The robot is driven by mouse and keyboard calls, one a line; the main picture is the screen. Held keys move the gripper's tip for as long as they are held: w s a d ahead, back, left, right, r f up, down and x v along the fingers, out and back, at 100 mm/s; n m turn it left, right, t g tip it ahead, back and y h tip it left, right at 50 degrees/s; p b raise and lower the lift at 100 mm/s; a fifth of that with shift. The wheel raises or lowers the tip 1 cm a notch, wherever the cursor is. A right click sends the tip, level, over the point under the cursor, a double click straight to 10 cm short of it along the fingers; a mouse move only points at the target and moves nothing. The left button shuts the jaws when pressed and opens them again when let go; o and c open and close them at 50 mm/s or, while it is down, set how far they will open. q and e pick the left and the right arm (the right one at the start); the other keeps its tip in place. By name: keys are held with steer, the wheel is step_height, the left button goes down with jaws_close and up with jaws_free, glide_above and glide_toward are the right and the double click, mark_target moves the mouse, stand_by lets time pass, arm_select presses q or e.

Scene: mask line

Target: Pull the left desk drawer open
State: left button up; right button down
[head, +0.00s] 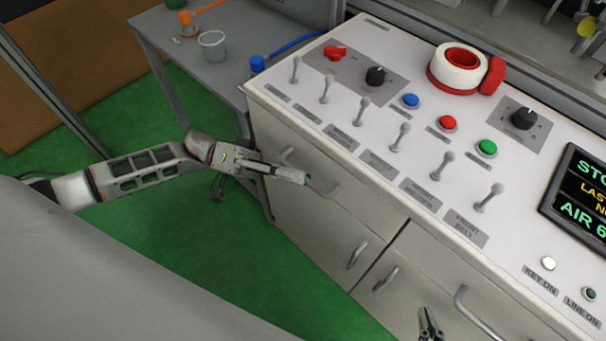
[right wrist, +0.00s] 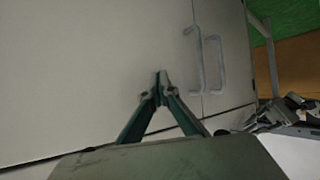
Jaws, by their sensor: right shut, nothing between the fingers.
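The left desk drawer is the upper left part of the cabinet front, below the white control panel. Its front looks flush with the cabinet. Its grey bar handle (head: 327,191) shows at both ends, and its middle is hidden behind my left gripper (head: 302,178). That gripper's fingers lie across the handle in the head view; I cannot tell whether they touch or grip it. My right gripper (head: 430,322) is low in front of the right part of the cabinet. It is shut and empty, and its fingertips meet in the right wrist view (right wrist: 160,92).
A right drawer handle (head: 478,315) is close to my right gripper. Two upright door handles (head: 357,254) (head: 384,279) sit lower down. The panel (head: 300,105) carries toggle switches, buttons and a tape roll (head: 460,70). A grey table (head: 165,45) stands left. Green floor (head: 190,240) is open.

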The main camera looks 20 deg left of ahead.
arm_select(q)
steer(key=shift+x, duration=0.9)
arm_select(e)
steer(key=shift+d, duration=0.1)
arm_select(q)
jaws_close()
